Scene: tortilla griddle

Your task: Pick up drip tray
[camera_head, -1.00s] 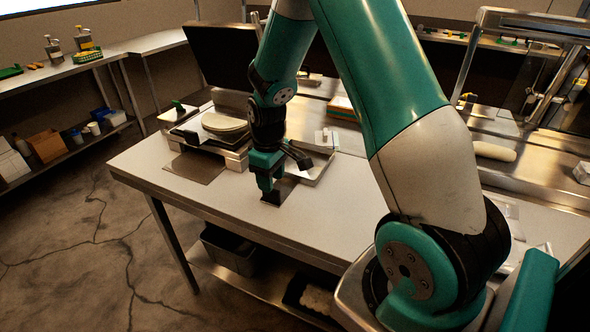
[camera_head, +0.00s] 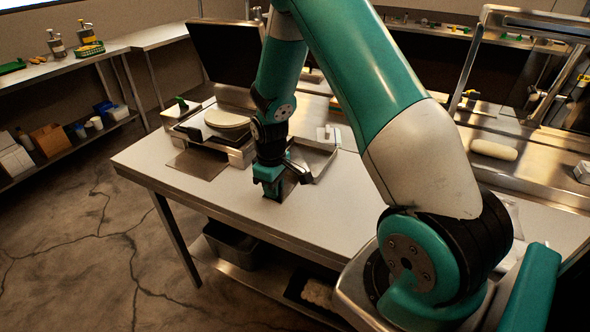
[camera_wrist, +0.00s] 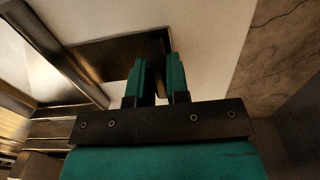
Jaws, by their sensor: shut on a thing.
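My gripper (camera_head: 272,193) is low at the front part of the white worktop, to the right of the press griddle. In the wrist view its two teal fingers (camera_wrist: 155,75) are close together on a narrow dark upright edge.
The griddle (camera_head: 226,119), with its lid raised, stands left of my gripper, a flat steel plate (camera_head: 196,164) in front of it. A shallow metal tray (camera_head: 318,160) is close behind on the right. The worktop (camera_head: 335,208) is clear to the front right.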

